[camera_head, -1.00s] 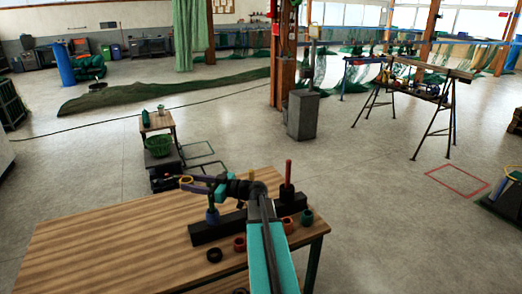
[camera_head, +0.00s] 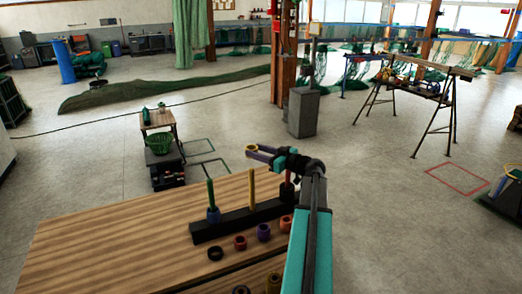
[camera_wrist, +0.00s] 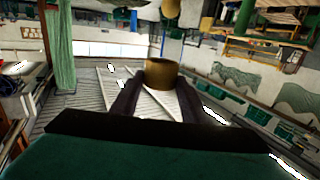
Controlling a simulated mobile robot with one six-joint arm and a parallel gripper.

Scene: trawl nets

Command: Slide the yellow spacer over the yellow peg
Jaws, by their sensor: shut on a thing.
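My gripper (camera_head: 254,150) is shut on the yellow spacer (camera_head: 251,148), a short ring at its fingertips. The wrist view shows the spacer (camera_wrist: 161,75) between the two dark fingers. In the head view it appears just above the top of the yellow peg (camera_head: 252,188), with a small gap. How far apart they are in depth is hard to tell. The peg stands upright in the black base bar (camera_head: 235,226) on the table. A yellow shape (camera_wrist: 171,8) beyond the spacer in the wrist view may be the peg.
A green peg (camera_head: 211,193) with a blue spacer (camera_head: 213,215) stands left of the yellow peg. A red peg (camera_head: 287,190) stands right, partly hidden by my arm. Black (camera_head: 215,253), red (camera_head: 240,243) and purple (camera_head: 263,232) rings lie in front. The table's left side is clear.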

